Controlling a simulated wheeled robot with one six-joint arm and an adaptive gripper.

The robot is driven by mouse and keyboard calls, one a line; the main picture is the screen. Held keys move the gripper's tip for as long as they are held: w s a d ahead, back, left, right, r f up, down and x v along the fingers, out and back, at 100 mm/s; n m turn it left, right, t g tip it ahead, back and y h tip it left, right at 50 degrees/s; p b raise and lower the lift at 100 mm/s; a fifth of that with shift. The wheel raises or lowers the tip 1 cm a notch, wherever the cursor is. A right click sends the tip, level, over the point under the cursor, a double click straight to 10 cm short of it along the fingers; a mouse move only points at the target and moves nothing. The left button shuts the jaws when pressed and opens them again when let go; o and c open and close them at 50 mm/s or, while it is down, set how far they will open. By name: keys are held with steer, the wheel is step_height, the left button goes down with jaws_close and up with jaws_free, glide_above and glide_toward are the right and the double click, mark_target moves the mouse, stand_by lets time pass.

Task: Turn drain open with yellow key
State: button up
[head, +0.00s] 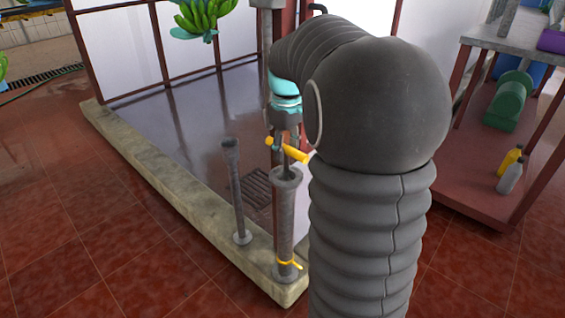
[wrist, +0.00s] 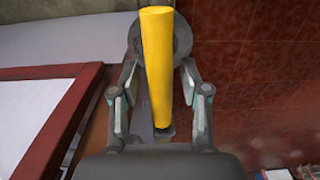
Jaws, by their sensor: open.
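The yellow key (head: 293,152) shows as a thick yellow bar lying crosswise above a grey standpipe (head: 284,215) on the stone curb. My gripper (head: 280,143) is directly above the standpipe, at the key's bar. In the wrist view the yellow key (wrist: 156,60) runs lengthwise between the two fingers of my gripper (wrist: 160,75), which are open with a gap on each side. A round grey flange (wrist: 178,28) lies behind the key's upper end. A slotted drain grate (head: 257,188) lies in the wet basin floor. The key's lower part is hidden.
A thinner grey post (head: 235,190) stands on the curb (head: 150,158) to the left. A small yellow band (head: 288,265) circles the standpipe's base. Green bananas (head: 203,18) hang at the top. A shelf with bottles (head: 510,170) stands right. The left tiled floor is clear.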

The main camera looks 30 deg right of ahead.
steer(key=shift+c, duration=0.3)
jaws_close()
steer(key=shift+r+m+p, duration=0.1)
steer(key=shift+m+p, duration=0.4)
steer(key=shift+m, duration=0.7)
steer(key=shift+w+m, duration=0.2)
steer(key=shift+m, duration=1)
steer(key=m+p, duration=0.1)
steer(key=m, duration=0.3)
steer(key=shift+m+p, duration=0.3)
steer(key=shift+m, duration=0.1)
